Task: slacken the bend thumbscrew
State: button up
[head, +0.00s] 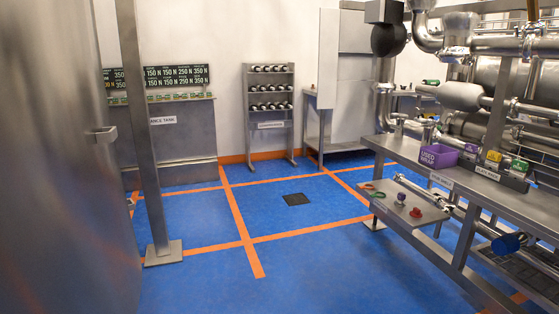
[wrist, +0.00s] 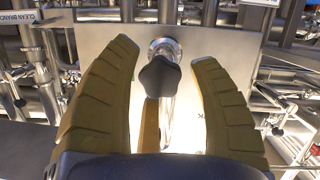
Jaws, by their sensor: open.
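A dark lobed knob (wrist: 158,76), which looks like the bend thumbscrew, sits in the upper middle of the wrist view. It is in front of a shiny steel pipe fitting (wrist: 166,46) on a pale metal panel. My gripper (wrist: 160,62) is open, with one tan ribbed finger left of the knob and the other right of it. Clear gaps show between the knob and both fingers. How far the fingertips are from it in depth I cannot tell. I cannot make out the knob in the head view.
Steel pipes and small valves crowd around the panel (wrist: 220,66) in the wrist view. In the head view a steel bench (head: 400,152) with a purple bin (head: 438,156) stands right. A bottle rack (head: 270,112) stands at the back. The blue floor (head: 310,262) is clear in the middle.

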jog(key=a+b, duration=0.2)
jog(key=b, duration=0.1)
jog(key=s+a+b, duration=0.1)
jog(key=b, duration=0.2)
jog(key=a+b, duration=0.2)
jog(key=b, duration=0.1)
jog(key=shift+s+a, duration=0.35)
jog(key=shift+s, duration=0.05)
